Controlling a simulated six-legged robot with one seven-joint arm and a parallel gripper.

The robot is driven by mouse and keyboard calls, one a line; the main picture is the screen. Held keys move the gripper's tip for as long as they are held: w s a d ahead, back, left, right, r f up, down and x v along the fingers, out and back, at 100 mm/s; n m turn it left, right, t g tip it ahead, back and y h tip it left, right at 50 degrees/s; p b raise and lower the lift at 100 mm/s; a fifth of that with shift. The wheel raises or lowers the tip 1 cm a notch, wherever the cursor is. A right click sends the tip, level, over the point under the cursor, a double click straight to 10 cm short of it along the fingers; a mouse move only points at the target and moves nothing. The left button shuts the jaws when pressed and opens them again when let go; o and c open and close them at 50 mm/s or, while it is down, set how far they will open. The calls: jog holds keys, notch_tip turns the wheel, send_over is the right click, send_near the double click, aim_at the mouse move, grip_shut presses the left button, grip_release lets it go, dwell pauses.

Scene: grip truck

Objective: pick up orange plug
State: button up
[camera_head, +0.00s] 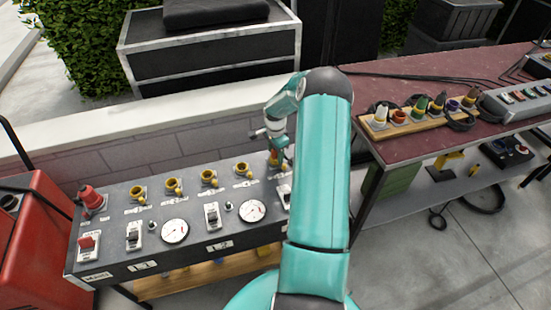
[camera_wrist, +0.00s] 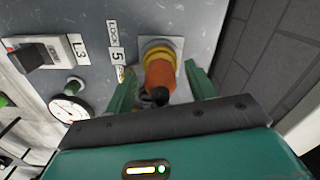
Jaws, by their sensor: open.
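The orange plug (camera_wrist: 160,76) sits in a yellow-ringed socket (camera_wrist: 157,48) on the grey panel, beside a label reading "LOCK 5" in the wrist view. My gripper (camera_wrist: 162,84) is open, with one green finger on each side of the plug. I cannot tell whether either finger touches it. A dark piece shows at the plug's near end. In the head view, my gripper (camera_head: 278,146) is over the right end of the panel (camera_head: 190,203), and the arm hides part of that end. The plug is largely hidden there.
Several yellow sockets (camera_head: 172,186), gauges (camera_head: 175,231) and switches (camera_head: 211,215) line the panel. A red plug (camera_head: 90,197) stands at its left end. A wooden strip (camera_head: 420,122) with several coloured plugs lies on the dark red table (camera_head: 400,76). A brick wall (camera_head: 150,152) runs behind the panel.

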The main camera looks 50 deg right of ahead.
jog(key=c, duration=1.1)
jog(key=shift+r, duration=0.1)
